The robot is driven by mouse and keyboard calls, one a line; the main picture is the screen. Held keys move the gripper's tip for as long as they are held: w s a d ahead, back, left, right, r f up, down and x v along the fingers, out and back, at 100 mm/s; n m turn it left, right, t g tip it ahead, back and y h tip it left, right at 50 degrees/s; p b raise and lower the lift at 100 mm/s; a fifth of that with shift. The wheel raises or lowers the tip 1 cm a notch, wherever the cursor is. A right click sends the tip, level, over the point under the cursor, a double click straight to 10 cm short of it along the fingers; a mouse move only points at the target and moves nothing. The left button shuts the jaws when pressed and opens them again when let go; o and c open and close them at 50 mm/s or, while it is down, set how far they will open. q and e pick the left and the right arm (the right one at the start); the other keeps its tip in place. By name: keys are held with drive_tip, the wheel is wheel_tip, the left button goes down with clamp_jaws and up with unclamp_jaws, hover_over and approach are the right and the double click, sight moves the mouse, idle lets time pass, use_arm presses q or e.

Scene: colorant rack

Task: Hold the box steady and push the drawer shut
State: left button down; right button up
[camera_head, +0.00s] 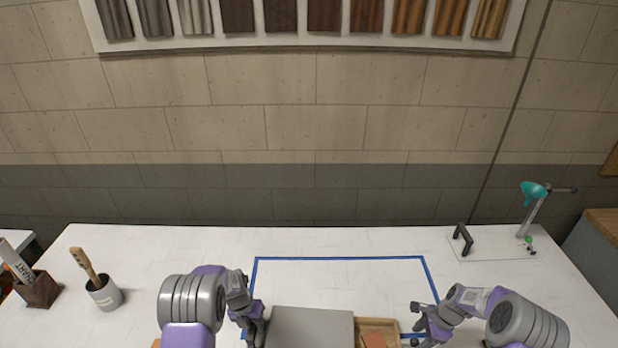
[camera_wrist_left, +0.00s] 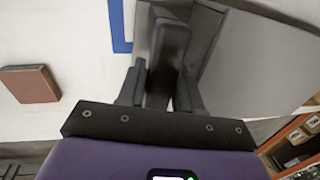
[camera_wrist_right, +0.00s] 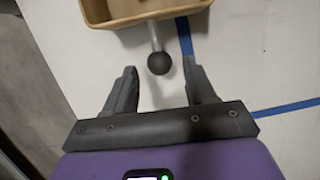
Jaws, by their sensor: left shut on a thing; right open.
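The grey-topped box (camera_head: 310,327) stands at the front middle of the table and is cut off by the lower picture edge. Its light wooden drawer (camera_head: 391,325) sticks out on the right, with a reddish-brown piece (camera_head: 374,340) inside. My left gripper (camera_head: 252,332) is shut on the box's left side; the left wrist view shows the grey box (camera_wrist_left: 265,60) at the fingers. My right gripper (camera_head: 420,322) is open and empty, right of the drawer. In the right wrist view the drawer's dark round knob (camera_wrist_right: 158,62) is just ahead of and between the fingertips, apart from them.
Blue tape (camera_head: 340,258) outlines an area on the white table. A brush cup (camera_head: 104,294) and a brown holder (camera_head: 38,289) stand at the left. A clamp stand (camera_head: 533,210) is at the back right. A reddish-brown block (camera_wrist_left: 30,83) lies on the table.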

sight(407, 341)
drive_tip(key=shift+x, duration=2.15)
clamp_jaws()
drive_tip(key=shift+a, duration=0.15)
drive_tip(key=shift+a, duration=1.05)
drive_tip(key=shift+w+a, duration=0.1)
